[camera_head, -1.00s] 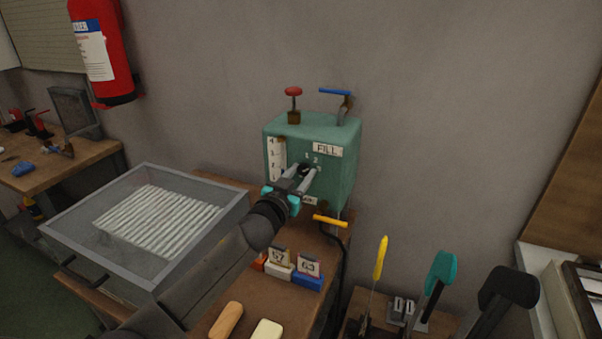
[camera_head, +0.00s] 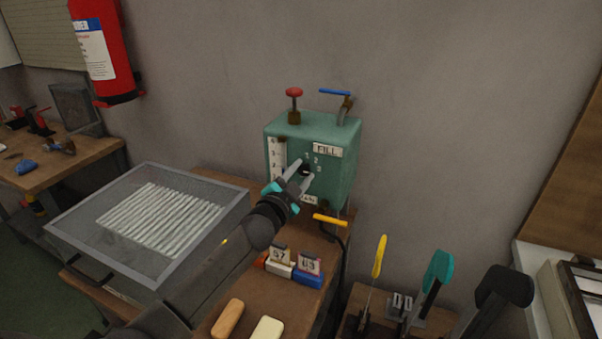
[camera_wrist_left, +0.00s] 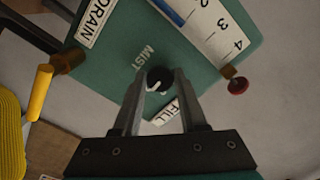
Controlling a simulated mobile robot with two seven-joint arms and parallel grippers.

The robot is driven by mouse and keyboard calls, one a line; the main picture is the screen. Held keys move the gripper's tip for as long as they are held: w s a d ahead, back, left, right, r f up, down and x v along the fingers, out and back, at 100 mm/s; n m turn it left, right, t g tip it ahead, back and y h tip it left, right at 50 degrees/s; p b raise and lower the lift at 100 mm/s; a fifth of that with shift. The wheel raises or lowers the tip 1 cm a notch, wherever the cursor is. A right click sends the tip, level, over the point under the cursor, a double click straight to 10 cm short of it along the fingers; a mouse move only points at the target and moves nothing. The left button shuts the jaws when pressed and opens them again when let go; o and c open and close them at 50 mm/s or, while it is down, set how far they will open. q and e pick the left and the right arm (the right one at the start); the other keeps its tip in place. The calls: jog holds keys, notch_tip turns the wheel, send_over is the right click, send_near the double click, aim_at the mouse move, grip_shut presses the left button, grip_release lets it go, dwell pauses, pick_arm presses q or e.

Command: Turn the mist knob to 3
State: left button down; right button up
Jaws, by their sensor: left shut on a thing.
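The mist knob is a small black dial with a white pointer mark on the front of a green box (camera_head: 340,178). In the left wrist view the knob (camera_wrist_left: 158,80) sits between my left gripper's fingertips (camera_wrist_left: 160,86), beside the word MIST. My left gripper (camera_head: 305,172) is shut on the knob. In the head view the fingers partly cover the knob, and small numerals show just above it. I cannot tell which numeral the pointer meets.
The box bears a red-topped valve (camera_head: 294,92), a blue lever (camera_head: 335,92) and a yellow lever (camera_head: 330,220). A mesh-covered tray (camera_head: 240,207) stands to the left. Numbered blocks (camera_head: 308,275) lie below. Tools with coloured handles (camera_head: 438,268) stand at the lower right.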

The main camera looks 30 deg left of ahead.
dwell(0.5)
pick_arm(q)
jog(key=shift+c, duration=2.3)
grip_release()
jog(key=shift+s, duration=0.1)
jog(key=s+p, duration=0.1)
jog(key=s, duration=1.4)
jog(key=shift+d, duration=0.4)
jog(key=shift+s, duration=0.1)
